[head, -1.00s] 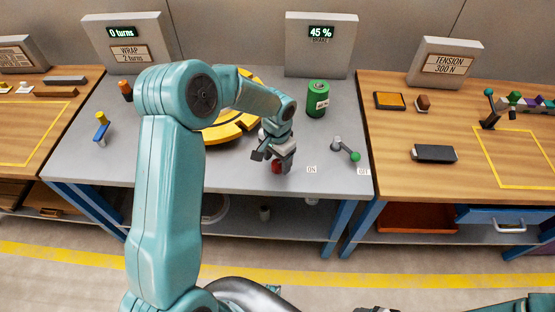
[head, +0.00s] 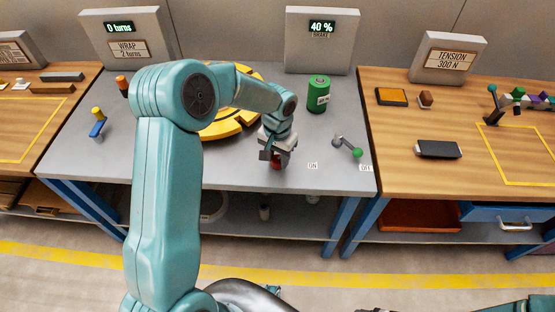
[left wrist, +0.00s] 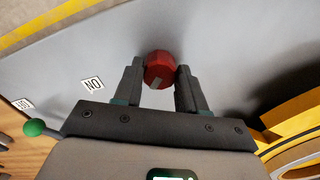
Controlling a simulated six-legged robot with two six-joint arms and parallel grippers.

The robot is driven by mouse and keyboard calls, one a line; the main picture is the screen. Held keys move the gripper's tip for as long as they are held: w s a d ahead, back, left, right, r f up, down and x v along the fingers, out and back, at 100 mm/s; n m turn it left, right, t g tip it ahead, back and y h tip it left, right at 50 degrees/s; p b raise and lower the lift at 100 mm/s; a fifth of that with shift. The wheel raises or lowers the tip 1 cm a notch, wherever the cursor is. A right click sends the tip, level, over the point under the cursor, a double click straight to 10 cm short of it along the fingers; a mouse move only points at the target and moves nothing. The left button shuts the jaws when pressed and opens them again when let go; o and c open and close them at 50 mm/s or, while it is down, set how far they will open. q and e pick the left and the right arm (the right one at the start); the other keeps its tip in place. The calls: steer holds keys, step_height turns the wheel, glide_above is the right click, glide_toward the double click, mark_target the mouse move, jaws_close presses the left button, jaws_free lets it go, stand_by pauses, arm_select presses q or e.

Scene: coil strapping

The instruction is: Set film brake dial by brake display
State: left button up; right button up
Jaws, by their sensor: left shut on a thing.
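The brake display (head: 322,27) at the back of the grey table reads 40 %. The red brake dial (left wrist: 159,70) shows between my left fingers in the left wrist view, with a grey mark on its face. In the head view the dial (head: 277,161) is mostly hidden under my gripper near the table's front edge. My left gripper (head: 277,155) is shut on the dial from above; its two fingers also show in the left wrist view (left wrist: 159,75).
A yellow turntable (head: 232,122) lies behind my left arm. A green cylinder (head: 318,94) stands to the right of it. A lever with a green knob (head: 357,152) sits between ON and OFF labels. The WRAP display (head: 119,27) reads 0 turns.

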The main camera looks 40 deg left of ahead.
arm_select(q)
steer(key=o, duration=1.1)
steer(key=shift+c, duration=0.2)
steer(key=shift+r, duration=0.15)
step_height(320, 180, up, 16)
steer(key=p, duration=0.1)
